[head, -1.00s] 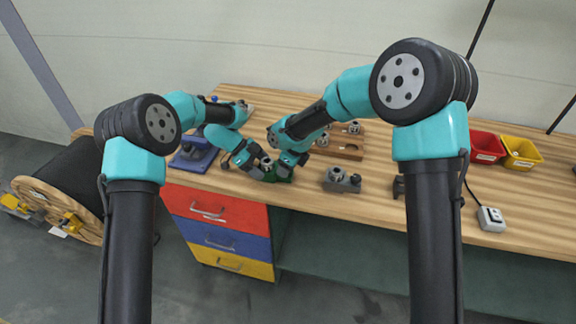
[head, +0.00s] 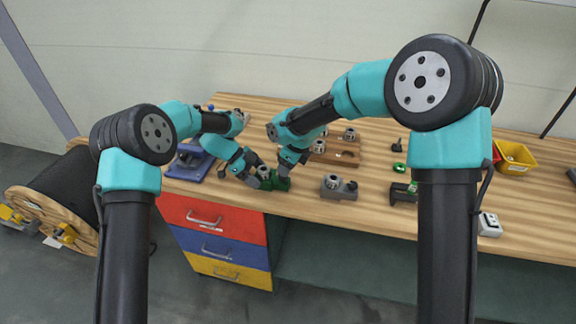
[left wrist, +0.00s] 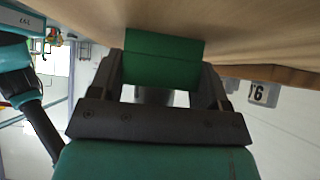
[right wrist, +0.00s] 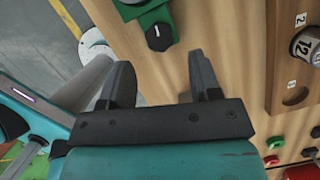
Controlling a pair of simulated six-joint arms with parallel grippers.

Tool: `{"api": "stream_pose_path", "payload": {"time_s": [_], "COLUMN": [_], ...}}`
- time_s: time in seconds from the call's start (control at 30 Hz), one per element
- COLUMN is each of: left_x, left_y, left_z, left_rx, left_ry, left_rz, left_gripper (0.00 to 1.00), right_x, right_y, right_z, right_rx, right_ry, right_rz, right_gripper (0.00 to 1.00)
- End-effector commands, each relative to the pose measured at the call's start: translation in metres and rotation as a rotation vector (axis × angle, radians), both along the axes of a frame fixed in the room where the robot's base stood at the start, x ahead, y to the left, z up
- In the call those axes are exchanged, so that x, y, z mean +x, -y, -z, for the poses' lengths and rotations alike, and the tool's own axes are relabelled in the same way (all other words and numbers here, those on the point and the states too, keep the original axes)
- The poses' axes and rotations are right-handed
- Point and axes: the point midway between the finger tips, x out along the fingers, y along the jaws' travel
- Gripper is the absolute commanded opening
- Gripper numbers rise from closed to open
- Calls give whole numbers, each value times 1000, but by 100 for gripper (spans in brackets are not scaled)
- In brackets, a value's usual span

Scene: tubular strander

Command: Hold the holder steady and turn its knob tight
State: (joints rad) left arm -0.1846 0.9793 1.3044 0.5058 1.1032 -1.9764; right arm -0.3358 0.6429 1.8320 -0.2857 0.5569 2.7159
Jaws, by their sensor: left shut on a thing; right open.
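The green holder (head: 280,184) sits near the front edge of the wooden bench. In the left wrist view, its green block (left wrist: 163,60) lies between the fingers of my left gripper (left wrist: 162,85), which is shut on it. The right wrist view shows part of the green holder (right wrist: 128,12) at the top, with its round black knob (right wrist: 160,36) bearing a white line. My right gripper (right wrist: 162,78) is open and empty, its fingertips pointing toward the knob but apart from it. In the head view my right gripper (head: 289,163) is just above the holder.
A grey holder (head: 338,188) stands to the right on the bench. Behind it is a wooden rack (head: 348,158) with round fittings. A blue fixture (head: 188,163) stands to the left. A yellow bin (head: 517,160) and a white switch box (head: 489,226) are at the right.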

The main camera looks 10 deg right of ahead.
Motion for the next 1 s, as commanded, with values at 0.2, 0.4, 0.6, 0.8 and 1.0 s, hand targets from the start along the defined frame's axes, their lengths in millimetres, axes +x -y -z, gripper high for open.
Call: {"api": "stream_pose_path", "payload": {"time_s": [0.2,0.4,0.6,0.8,1.0], "left_x": [0,0,0,1,5], "left_y": [0,0,0,-1,-13], "left_z": [-1,0,0,-2,-14], "left_rx": [0,0,0,0,-1], "left_ry": [1,1,0,1,3], "left_rz": [0,-1,0,-1,-3], "left_gripper": [72,91,100,100,100], "right_x": [0,0,0,0,0], "right_y": [0,0,0,0,0], "right_z": [0,0,0,0,0], "right_rx": [0,0,0,0,0], "right_ry": [0,0,0,0,0], "right_rz": [0,0,0,0,0], "right_gripper": [57,57,57,57,57]}}
